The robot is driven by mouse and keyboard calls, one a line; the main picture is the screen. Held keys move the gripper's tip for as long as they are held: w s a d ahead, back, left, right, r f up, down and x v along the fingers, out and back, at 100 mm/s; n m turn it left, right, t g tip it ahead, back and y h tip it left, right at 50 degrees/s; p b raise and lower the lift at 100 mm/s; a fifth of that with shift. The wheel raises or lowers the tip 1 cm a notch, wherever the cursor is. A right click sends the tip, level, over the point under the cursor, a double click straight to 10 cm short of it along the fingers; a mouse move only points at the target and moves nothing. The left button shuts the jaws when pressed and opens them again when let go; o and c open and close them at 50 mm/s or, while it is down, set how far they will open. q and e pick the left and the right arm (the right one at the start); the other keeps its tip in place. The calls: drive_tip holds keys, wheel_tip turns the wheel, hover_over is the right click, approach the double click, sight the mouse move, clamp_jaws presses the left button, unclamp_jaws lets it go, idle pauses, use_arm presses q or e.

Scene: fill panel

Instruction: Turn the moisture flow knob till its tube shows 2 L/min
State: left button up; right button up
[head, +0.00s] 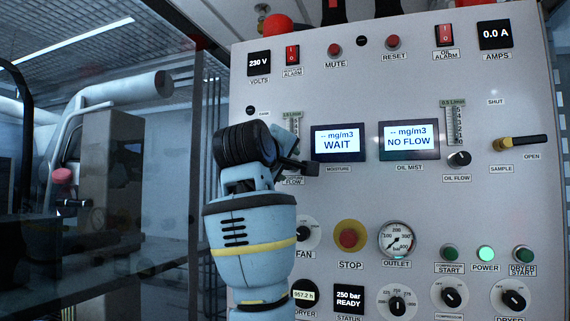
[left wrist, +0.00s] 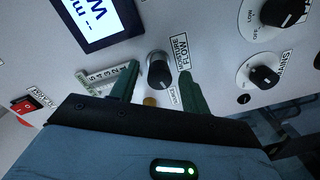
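The moisture flow knob (left wrist: 158,68) is a black knob with a silver face, beside its MOISTURE FLOW label (left wrist: 181,52). In the left wrist view it stands between the two green fingertips of my left gripper (left wrist: 160,86), which look apart with gaps on both sides. In the head view my left gripper (head: 298,166) is at the panel and hides this knob. The moisture flow tube scale (left wrist: 104,79) is partly covered by a finger; it also shows in the head view (head: 292,124). Its float reading cannot be made out. My right gripper is not in view.
The moisture display (head: 337,142) reads WAIT. The fan knob (head: 305,233) and red stop button (head: 348,238) sit below my gripper.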

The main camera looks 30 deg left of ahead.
use_arm(q)
drive_tip(key=v, duration=0.8)
drive_tip(key=shift+w, duration=0.15)
idle(0.6)
